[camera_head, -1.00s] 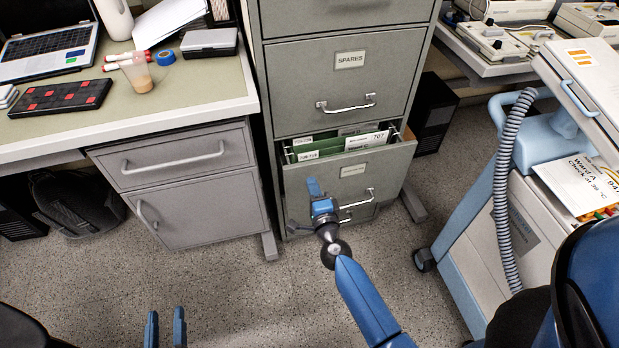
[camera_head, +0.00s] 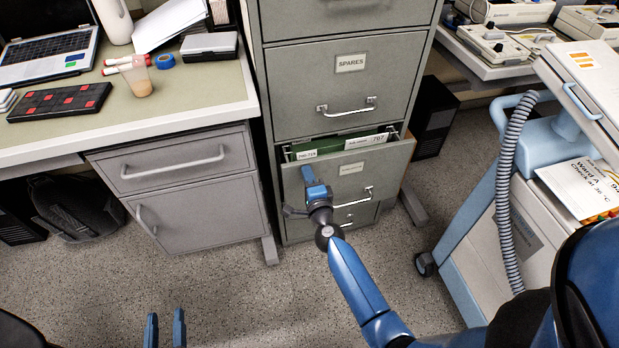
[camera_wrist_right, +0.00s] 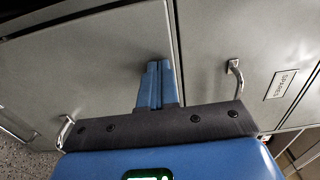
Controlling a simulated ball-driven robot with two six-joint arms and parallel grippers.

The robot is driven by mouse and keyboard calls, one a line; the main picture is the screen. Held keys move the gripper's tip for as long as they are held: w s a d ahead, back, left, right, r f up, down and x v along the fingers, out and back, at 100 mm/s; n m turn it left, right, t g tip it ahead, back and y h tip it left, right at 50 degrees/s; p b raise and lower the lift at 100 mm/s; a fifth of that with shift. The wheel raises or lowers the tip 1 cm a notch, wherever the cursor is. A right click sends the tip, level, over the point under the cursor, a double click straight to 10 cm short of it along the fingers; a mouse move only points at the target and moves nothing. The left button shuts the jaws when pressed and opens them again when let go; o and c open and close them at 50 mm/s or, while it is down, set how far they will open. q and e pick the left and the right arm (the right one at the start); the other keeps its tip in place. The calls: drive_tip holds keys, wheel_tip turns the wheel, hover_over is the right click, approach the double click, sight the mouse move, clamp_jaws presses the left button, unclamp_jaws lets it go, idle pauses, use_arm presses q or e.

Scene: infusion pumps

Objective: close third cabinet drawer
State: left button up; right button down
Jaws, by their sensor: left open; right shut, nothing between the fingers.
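The grey filing cabinet (camera_head: 290,90) stands in the middle of the head view. Its third drawer (camera_head: 372,170), below the SPARES drawer, is partly open. A narrow gap shows green folders and white tabs at its top. My right gripper (camera_head: 308,176) is shut and empty, with its fingertips at the left part of this drawer's front, left of the handle (camera_head: 355,197). In the right wrist view the shut fingers (camera_wrist_right: 157,70) point at a grey drawer front; contact is hard to tell. My left gripper (camera_head: 165,328) is open and empty at the bottom edge, over the floor.
A desk (camera_head: 200,100) with a laptop, cup and keypad stands at left, its drawer unit (camera_head: 190,185) beside the cabinet. A wheeled blue-and-white cart (camera_head: 490,230) with a hose is at right. A black computer case (camera_head: 435,115) stands behind. The floor in front is clear.

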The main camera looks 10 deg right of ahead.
sight(300, 154)
drive_tip(key=w+b, duration=0.1)
drive_tip(key=w, duration=0.7)
drive_tip(key=shift+w+a+b, duration=0.15)
drive_tip(key=shift+w+b, duration=0.15)
use_arm(q)
drive_tip(key=shift+w+f, duration=0.3)
drive_tip(key=shift+f, duration=0.65)
use_arm(e)
drive_tip(key=shift+w+r, duration=0.25)
drive_tip(key=shift+w, duration=0.1)
drive_tip(key=shift+r, duration=0.1)
use_arm(q)
drive_tip(key=shift+a, duration=0.1)
